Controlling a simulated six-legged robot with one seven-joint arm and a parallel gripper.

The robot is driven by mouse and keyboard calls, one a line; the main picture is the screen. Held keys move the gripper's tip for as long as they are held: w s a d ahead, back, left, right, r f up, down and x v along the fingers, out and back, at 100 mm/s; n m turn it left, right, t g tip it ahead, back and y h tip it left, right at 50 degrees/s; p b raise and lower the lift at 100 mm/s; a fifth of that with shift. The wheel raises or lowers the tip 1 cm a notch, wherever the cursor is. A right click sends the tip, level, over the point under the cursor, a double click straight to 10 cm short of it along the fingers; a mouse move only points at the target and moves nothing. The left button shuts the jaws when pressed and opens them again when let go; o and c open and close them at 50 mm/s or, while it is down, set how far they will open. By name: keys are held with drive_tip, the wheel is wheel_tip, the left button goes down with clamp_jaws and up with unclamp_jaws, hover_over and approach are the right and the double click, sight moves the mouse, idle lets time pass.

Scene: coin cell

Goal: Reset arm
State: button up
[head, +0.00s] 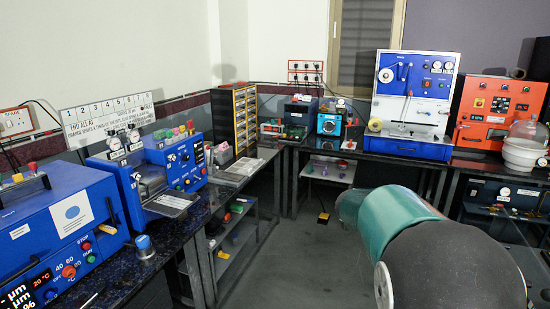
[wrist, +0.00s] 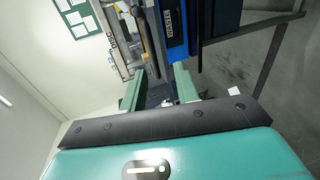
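My gripper (wrist: 159,86) shows in the wrist view, with two green fingers standing apart beyond the dark band of its teal body. It looks open, and I see no object held between the fingers. The wrist view is turned on its side. In the head view, my arm's teal and dark grey links fill the lower right, folded low in front of the benches. My gripper does not show in the head view.
Blue machines (head: 58,238) line the dark bench at left. A blue-and-white machine (head: 412,98) and an orange machine (head: 500,112) stand at the back right. A shelf rack (head: 222,268) stands under the left bench.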

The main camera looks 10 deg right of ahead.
drive_tip(key=s+a+f+n+t+y, duration=0.2)
drive_tip(key=s+a+t+y, duration=0.4)
drive_tip(key=a, duration=0.6)
drive_tip(key=s+a+f+n+t+y, duration=0.2)
drive_tip(key=s+a+t+y, duration=0.4)
drive_tip(key=s+a, duration=0.3)
drive_tip(key=a+n+y, duration=0.1)
drive_tip(key=a, duration=0.3)
drive_tip(key=shift+f, duration=0.1)
